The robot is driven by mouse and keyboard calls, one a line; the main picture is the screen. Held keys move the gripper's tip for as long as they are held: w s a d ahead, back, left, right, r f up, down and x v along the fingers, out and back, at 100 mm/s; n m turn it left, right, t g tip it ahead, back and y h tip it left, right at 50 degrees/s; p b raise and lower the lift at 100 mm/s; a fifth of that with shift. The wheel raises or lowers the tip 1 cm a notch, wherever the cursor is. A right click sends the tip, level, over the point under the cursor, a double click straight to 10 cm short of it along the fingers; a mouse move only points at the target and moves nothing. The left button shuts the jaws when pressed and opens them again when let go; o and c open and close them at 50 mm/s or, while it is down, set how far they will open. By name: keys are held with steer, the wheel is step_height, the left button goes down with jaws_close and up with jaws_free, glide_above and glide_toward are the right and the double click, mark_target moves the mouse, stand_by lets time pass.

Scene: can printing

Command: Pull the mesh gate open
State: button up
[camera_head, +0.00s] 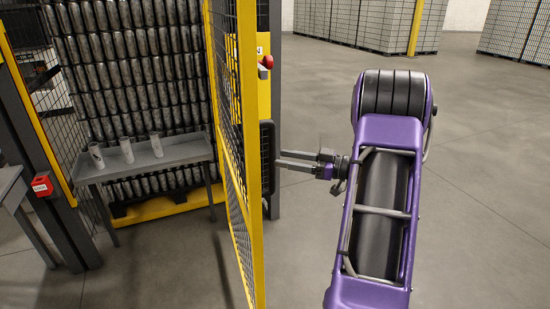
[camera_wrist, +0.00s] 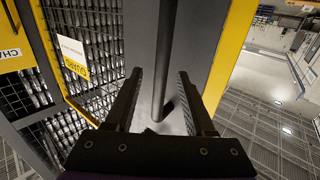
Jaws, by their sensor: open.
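The mesh gate (camera_head: 247,150) has a yellow frame and dark wire mesh. In the head view it stands nearly edge-on, with a wide gap between it and the dark post at left. My gripper (camera_head: 281,160) is at the gate's right side, by a dark upright part near its edge. In the wrist view a dark round bar (camera_wrist: 168,50), which looks like the gate's handle, runs in front of a grey panel. My gripper (camera_wrist: 157,98) is open, with the bar between its fingers. Whether a finger touches the bar I cannot tell.
Through the gap, a grey table (camera_head: 165,155) bears several metal cans, before stacked cans (camera_head: 140,60). A red box (camera_head: 42,186) is on the left post. A red button (camera_head: 266,62) is on the yellow panel behind the gate. The floor (camera_head: 480,150) at right is clear.

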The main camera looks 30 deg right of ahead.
steer(key=v, duration=1.3)
steer(key=shift+r, duration=0.1)
